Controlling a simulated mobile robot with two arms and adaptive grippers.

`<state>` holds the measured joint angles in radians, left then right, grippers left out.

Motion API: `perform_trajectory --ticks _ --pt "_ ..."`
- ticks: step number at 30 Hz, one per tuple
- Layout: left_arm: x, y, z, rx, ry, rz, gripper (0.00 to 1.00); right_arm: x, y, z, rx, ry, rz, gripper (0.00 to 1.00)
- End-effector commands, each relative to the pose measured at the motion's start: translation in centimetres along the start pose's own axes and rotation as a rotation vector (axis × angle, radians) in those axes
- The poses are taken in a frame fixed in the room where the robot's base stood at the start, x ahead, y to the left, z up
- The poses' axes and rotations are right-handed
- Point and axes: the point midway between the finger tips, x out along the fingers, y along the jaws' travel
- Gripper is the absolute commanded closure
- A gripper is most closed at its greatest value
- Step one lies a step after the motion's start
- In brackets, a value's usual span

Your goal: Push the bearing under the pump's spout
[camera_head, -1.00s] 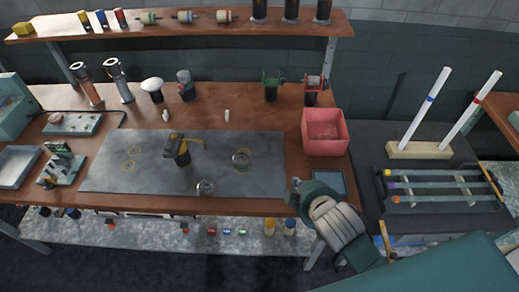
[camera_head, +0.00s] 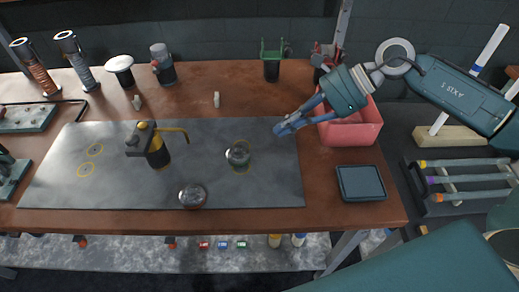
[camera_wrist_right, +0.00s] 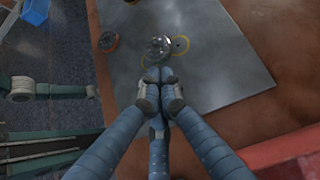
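The pump (camera_head: 156,152) is a dark can with a yellow spout, upright on the grey mat (camera_head: 110,190); its spout points right. Two round metal pieces are on the mat, and I cannot tell for sure which is the bearing. One piece (camera_head: 238,155) is at a yellow ring, right of the spout; it also shows in the right wrist view (camera_wrist_right: 158,46). The other piece (camera_head: 192,196) lies near the front edge. My right gripper (camera_head: 279,130) has its blue fingers together, empty, right of the ringed piece and apart from it in the head view. My left gripper is out of view.
A dark square tray (camera_head: 361,183) lies at the table's front right. Small pale pieces (camera_head: 216,99) stand behind the mat. The mat between spout and ringed piece is clear.

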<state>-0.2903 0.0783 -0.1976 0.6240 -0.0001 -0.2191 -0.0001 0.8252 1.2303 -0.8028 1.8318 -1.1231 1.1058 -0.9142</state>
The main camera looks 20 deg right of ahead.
Motion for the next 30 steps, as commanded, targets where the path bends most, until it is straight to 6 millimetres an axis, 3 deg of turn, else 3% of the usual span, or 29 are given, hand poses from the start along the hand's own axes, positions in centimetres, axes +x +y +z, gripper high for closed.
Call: perform_trajectory --ticks 1,4,18,24,30 --pt "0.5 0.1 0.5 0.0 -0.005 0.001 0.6 -0.4 -0.2 -1.4 -0.015 0.038 -0.002 1.0" --pt "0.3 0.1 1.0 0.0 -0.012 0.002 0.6 -0.6 -0.2 -2.2 -0.027 0.071 0.003 1.0" --pt "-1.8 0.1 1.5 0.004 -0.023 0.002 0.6 7.0 0.0 -2.6 -0.025 0.07 0.008 1.0" --pt "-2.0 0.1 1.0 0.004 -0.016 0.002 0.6 8.7 0.0 -2.8 -0.025 0.07 0.006 1.0" --pt "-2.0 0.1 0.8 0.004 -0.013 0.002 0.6 9.0 -0.1 -2.9 -0.025 0.071 0.005 1.0"
